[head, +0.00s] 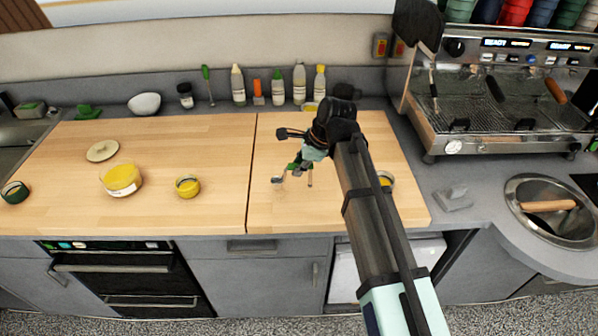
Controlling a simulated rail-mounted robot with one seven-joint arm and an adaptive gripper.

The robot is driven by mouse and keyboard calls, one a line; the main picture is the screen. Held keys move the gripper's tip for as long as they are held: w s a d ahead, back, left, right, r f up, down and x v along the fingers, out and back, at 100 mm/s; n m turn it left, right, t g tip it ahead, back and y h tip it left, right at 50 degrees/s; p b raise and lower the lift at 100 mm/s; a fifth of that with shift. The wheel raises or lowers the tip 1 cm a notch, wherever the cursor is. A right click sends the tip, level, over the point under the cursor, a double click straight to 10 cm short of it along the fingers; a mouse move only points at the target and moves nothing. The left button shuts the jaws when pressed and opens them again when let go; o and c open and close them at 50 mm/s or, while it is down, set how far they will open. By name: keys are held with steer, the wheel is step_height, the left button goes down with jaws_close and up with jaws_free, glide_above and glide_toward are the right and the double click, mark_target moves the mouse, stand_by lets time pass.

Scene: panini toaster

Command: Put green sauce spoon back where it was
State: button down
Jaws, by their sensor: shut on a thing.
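My gripper (302,163) is over the right wooden board, shut on a spoon with a green handle (293,167). The spoon's small metal bowl (278,179) hangs at the lower left of the gripper, above or close to the board; I cannot tell the exact height. Most of the handle is hidden by the gripper. Another green-handled utensil (206,73) stands upright against the back wall. A small dark green bowl (14,191) sits at the left end of the boards.
A glass bowl of yellow sauce (121,179) and a small yellow bowl (188,186) stand on the left wooden board (215,140). Another yellow bowl (386,181) is partly behind my arm. Bottles (278,88) line the back. An espresso machine (490,130) stands right.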

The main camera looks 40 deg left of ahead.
steer(key=shift+f+p, duration=0.3)
steer(key=shift+f, duration=1.2)
steer(key=c, duration=1.1)
jaws_free()
steer(key=shift+f, duration=0.1)
steer(key=shift+o, duration=0.2)
steer(key=b+v, duration=0.2)
steer(key=v, duration=1)
steer(key=shift+b, duration=0.35)
